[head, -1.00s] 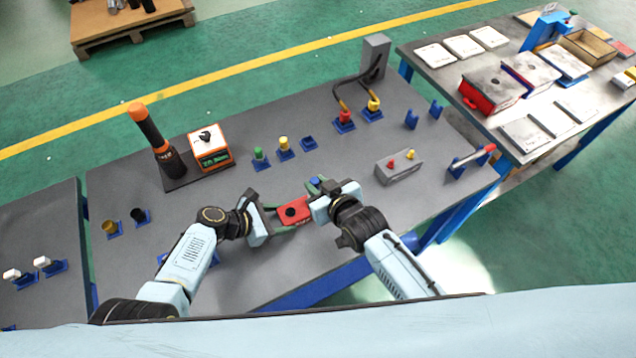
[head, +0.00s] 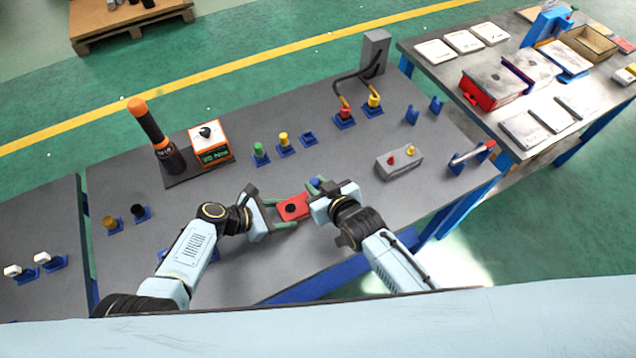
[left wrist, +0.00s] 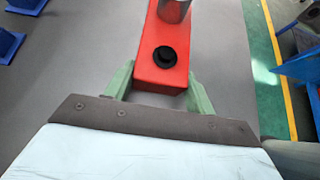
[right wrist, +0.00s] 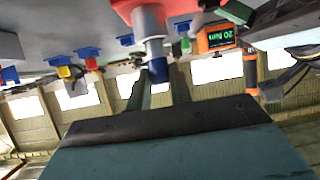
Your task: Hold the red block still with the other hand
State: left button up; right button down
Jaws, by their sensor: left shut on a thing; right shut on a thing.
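My right gripper (head: 320,190) is close to the block's right end. In the right wrist view its fingers are shut on a silver-and-blue cylinder (right wrist: 156,55), whose other end meets the red block (right wrist: 135,8).
An orange-white meter (head: 210,148) and a black tool with an orange end (head: 152,130) stand at the back left. A grey box with two knobs (head: 399,162) sits right of my grippers. Blue holders with green and yellow pieces (head: 284,142) are behind. The bench's front edge is near.

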jog(key=shift+f, duration=0.8)
jog(key=c, duration=1.2)
grip_release()
jog(key=shift+s, duration=0.1)
jog(key=shift+v, duration=2.45)
jog(key=shift+d+r, duration=0.1)
jog(key=v, duration=1.2)
